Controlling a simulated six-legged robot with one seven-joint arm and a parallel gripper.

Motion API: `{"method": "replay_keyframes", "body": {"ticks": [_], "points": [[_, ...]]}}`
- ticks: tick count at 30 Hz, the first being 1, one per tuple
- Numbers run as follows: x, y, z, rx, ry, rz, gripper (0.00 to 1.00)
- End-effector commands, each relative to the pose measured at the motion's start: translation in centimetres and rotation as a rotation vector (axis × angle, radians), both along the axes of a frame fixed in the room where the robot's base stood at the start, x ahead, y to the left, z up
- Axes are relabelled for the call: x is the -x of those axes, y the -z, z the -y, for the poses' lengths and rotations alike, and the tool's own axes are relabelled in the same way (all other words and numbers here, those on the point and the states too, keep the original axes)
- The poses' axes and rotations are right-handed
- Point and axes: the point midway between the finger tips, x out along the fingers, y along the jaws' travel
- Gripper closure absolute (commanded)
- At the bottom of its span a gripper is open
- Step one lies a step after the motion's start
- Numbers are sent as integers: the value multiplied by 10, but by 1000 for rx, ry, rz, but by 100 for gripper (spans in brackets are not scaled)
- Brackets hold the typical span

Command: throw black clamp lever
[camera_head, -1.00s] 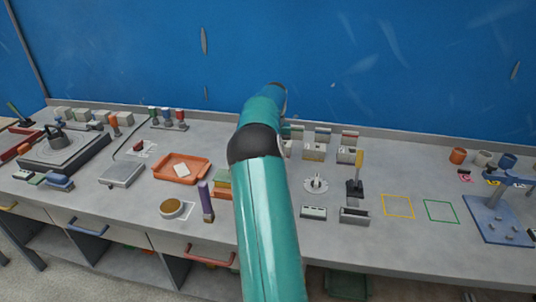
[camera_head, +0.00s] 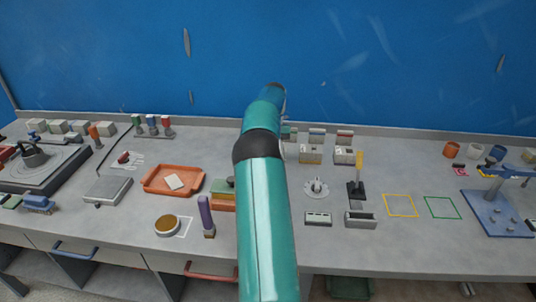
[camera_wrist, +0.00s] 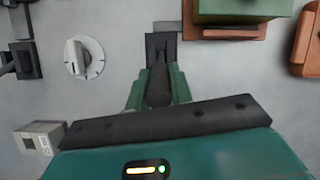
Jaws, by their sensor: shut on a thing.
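In the wrist view a black clamp lever (camera_wrist: 158,88) stands between the two green fingers of my gripper (camera_wrist: 157,80). The gripper is shut on it. The lever's black base plate (camera_wrist: 160,42) lies on the grey bench just beyond the fingertips. In the head view my teal arm reaches forward over the bench and hides the lever and the gripper.
A white dial (camera_wrist: 85,57) is left of the lever in the wrist view. A green block (camera_wrist: 240,8) and an orange tray (camera_wrist: 308,45) are to its right. In the head view a yellow-handled lever (camera_head: 358,172) stands right of my arm.

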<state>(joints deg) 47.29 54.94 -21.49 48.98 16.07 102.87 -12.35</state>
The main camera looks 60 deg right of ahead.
Motion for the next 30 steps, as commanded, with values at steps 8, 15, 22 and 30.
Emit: {"method": "replay_keyframes", "body": {"ticks": [8, 15, 22, 30], "points": [[-2, 0, 3, -43, -6, -15, 100], [-3, 0, 4, -70, -6, -29, 100], [-4, 0, 5, -79, -4, -34, 100], [-5, 0, 5, -81, -3, -36, 100]]}}
